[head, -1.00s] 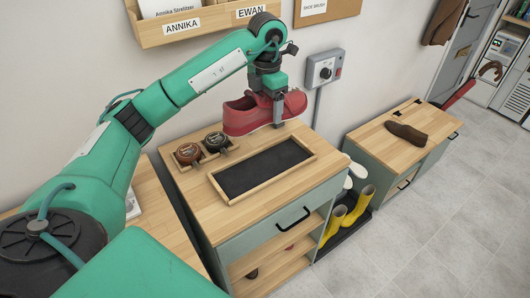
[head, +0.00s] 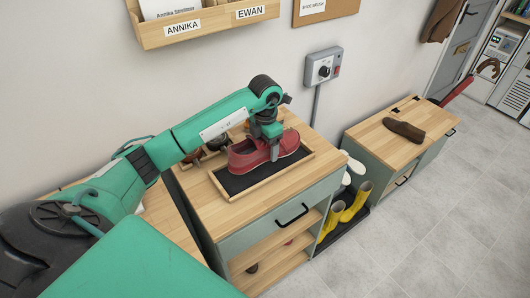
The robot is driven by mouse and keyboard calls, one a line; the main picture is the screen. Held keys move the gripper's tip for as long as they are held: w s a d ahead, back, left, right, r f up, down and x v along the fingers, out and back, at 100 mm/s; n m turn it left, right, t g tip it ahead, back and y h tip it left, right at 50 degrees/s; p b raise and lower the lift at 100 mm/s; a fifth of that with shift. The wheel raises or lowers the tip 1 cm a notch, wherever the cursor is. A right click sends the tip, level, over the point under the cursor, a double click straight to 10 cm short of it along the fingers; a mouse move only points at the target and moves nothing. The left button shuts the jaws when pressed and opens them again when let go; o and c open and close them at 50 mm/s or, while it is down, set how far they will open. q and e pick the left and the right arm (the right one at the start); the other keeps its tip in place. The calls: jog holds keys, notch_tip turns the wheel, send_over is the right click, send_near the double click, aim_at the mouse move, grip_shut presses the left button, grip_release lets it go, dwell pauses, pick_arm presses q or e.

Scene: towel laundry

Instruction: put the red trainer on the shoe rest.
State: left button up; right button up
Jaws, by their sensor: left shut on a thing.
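The red trainer (head: 251,157) is low over the shoe rest (head: 231,186), a dark mat in a shallow wooden frame on the cabinet top. My left gripper (head: 275,154) is shut on the trainer from above. My arm and the trainer hide the rear part of the mat. My right gripper is not in view.
Tins (head: 215,142) in a holder stand behind the rest, partly hidden by my arm. A brown shoe (head: 404,130) lies on a lower bench (head: 375,137) to the right. Yellow boots (head: 356,202) stand on the floor between. The wall holds a switch box (head: 322,68).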

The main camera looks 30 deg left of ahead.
aim_at(265, 155)
pick_arm(q)
jog(key=shift+f, duration=0.25)
notch_tip(265, 155, down, 3)
jog(key=shift+f+p, duration=0.15)
jog(key=shift+p, duration=0.4)
jog(key=shift+f, duration=0.25)
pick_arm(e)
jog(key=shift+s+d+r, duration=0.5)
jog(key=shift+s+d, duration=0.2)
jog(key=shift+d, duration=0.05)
pick_arm(q)
jog(key=shift+f, duration=0.1)
jog(key=o, duration=0.8)
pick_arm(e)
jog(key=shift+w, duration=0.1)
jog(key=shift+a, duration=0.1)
